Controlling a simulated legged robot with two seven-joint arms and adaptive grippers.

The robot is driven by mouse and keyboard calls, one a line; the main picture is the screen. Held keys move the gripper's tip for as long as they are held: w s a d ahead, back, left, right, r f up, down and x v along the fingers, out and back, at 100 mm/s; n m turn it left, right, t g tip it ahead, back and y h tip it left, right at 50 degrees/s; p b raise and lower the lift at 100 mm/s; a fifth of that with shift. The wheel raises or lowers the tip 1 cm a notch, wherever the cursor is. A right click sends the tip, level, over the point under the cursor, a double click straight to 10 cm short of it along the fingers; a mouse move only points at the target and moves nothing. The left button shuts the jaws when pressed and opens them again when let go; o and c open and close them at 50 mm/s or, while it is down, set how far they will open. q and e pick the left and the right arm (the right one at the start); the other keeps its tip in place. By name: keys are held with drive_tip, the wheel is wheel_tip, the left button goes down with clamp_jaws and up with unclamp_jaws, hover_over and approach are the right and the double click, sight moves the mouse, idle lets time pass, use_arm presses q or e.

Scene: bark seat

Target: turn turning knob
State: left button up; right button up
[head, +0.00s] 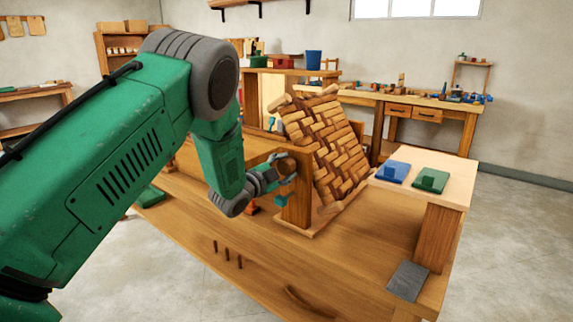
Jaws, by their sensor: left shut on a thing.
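My left arm reaches in from the left, and its gripper (277,174) is at the wooden upright of the frame on the bench. The gripper is shut on the round brownish turning knob (289,166) at the upright's top. The fingers and wrist partly hide the knob, so its turn angle cannot be told. The knob's wooden upright (297,204) stands beside a tilted panel of woven bark strips (328,142). My right gripper is not in view.
The workbench (262,262) carries the frame. A raised side shelf (455,167) at right holds a blue block (392,172) and a green block (431,180). A grey plate (408,280) lies below it. The bench's front right top is mostly clear.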

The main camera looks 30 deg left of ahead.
use_arm(q)
drive_tip(key=n, duration=0.2)
drive_tip(key=n+p, duration=0.1)
drive_tip(key=n, duration=0.2)
drive_tip(key=shift+s+f+n, duration=0.15)
drive_tip(key=shift+f+n, duration=0.15)
drive_tip(key=shift+f, duration=0.1)
drive_tip(key=n, duration=0.2)
drive_tip(key=n+p, duration=0.1)
drive_tip(key=n, duration=0.2)
drive_tip(key=shift+d+f+n, duration=0.15)
drive_tip(key=shift+f+n, duration=0.1)
drive_tip(key=shift+n, duration=0.05)
drive_tip(key=o, duration=1.2)
drive_tip(key=shift+c, duration=0.2)
drive_tip(key=shift+r, duration=0.15)
drive_tip(key=shift+r, duration=0.1)
drive_tip(key=shift+s, duration=0.35)
drive_tip(key=s+a, duration=0.1)
drive_tip(key=s, duration=1)
drive_tip(key=shift+a, duration=0.15)
